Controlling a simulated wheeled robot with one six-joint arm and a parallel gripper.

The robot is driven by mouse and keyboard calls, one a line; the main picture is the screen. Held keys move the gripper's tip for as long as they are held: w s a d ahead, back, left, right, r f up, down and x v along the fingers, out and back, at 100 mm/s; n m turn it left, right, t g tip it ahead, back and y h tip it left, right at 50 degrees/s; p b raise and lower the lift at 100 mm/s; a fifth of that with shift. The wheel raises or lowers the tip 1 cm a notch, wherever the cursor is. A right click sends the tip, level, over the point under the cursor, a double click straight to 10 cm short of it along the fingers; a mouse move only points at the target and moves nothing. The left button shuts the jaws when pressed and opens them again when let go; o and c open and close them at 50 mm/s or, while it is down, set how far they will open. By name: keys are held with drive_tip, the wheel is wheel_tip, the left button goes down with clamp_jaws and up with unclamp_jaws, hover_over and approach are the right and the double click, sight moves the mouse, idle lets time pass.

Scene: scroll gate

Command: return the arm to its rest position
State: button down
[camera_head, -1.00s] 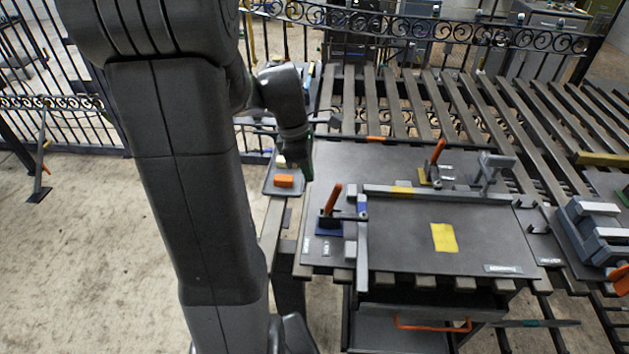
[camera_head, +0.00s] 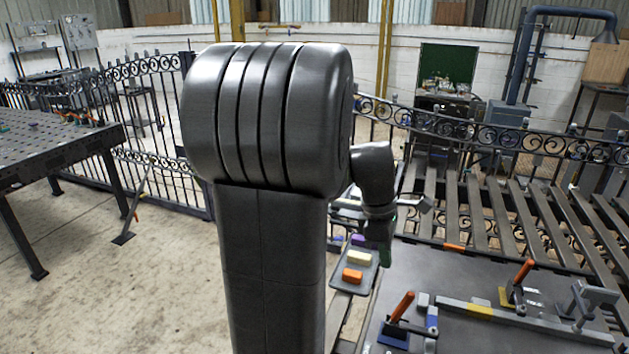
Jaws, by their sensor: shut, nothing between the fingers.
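My arm stands large in the middle of the head view and hides much of the scene behind it. My gripper (camera_head: 379,256) hangs down to the right of the arm, above the left edge of the dark work table (camera_head: 433,278). It is shut, with nothing seen in it. It is beside a small grey tray (camera_head: 368,283) that holds an orange block (camera_head: 352,275), a cream block (camera_head: 359,258) and a purple block (camera_head: 358,240).
Orange-handled clamps (camera_head: 402,307) and a long bar (camera_head: 510,315) lie on the table. A slatted rack (camera_head: 520,215) lies behind it. A scroll fence (camera_head: 470,130) runs across the back. A perforated table (camera_head: 60,145) stands at left. The floor at left (camera_head: 120,290) is clear.

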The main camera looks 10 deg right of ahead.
approach(398, 307)
wheel_tip(398, 307, down, 4)
drive_tip(key=w+a, duration=0.2)
drive_tip(key=s+d, duration=0.1)
drive_tip(key=s+d+f, duration=0.1)
drive_tip(key=d, duration=0.1)
drive_tip(key=shift+s+b, duration=0.25)
drive_tip(key=shift+b, duration=0.05)
drive_tip(key=shift+w+a, duration=0.1)
